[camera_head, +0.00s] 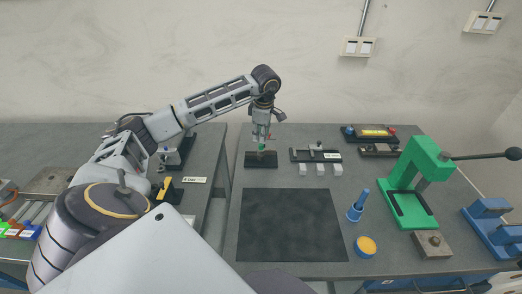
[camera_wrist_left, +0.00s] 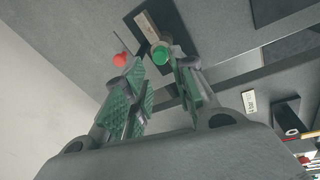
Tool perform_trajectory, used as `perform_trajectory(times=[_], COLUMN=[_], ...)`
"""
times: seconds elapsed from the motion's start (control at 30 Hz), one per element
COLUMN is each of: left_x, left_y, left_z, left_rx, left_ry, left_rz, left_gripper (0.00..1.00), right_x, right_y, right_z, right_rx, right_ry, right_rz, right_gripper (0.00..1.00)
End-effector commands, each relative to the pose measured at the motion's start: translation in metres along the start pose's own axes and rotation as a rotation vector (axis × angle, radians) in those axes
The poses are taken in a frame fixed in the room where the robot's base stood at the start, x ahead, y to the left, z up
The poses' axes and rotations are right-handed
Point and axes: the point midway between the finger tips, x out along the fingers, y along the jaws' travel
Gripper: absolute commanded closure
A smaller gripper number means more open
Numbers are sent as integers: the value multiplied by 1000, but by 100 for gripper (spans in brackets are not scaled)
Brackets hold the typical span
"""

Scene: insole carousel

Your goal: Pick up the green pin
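The green pin (camera_head: 261,147) stands at the black block (camera_head: 251,160) near the back left of the right-hand table. Its round green head (camera_wrist_left: 160,56) shows in the left wrist view, near the gap between my fingertips. A red-headed pin (camera_wrist_left: 120,60) is beside it, close to the tip of one finger. My left gripper (camera_head: 262,139) points down over the block. In the left wrist view my left gripper (camera_wrist_left: 158,72) is open, with its green-padded fingers apart. I cannot tell whether a finger touches either pin. My right gripper is in neither view.
A dark mat (camera_head: 290,225) lies in front of the block. Several small white cubes (camera_head: 320,169) sit right of it, before a dark fixture (camera_head: 315,155). A blue pin stand (camera_head: 357,207) and a green press (camera_head: 411,185) stand further right. A gap separates the tables.

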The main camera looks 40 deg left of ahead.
Motion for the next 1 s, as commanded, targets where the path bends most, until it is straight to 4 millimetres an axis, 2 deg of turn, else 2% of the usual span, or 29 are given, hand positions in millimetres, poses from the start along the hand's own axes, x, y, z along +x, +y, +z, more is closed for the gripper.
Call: perform_trajectory(times=[0.47,1.0], left_x=[5,51], left_y=[0,-2], left_z=[0,3], left_rx=[0,0], left_ry=[0,0], left_rz=[-1,-1], left_gripper=[74,74], right_x=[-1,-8], right_y=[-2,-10], right_z=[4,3], right_rx=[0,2], right_ry=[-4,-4], right_rz=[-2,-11], right_gripper=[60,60])
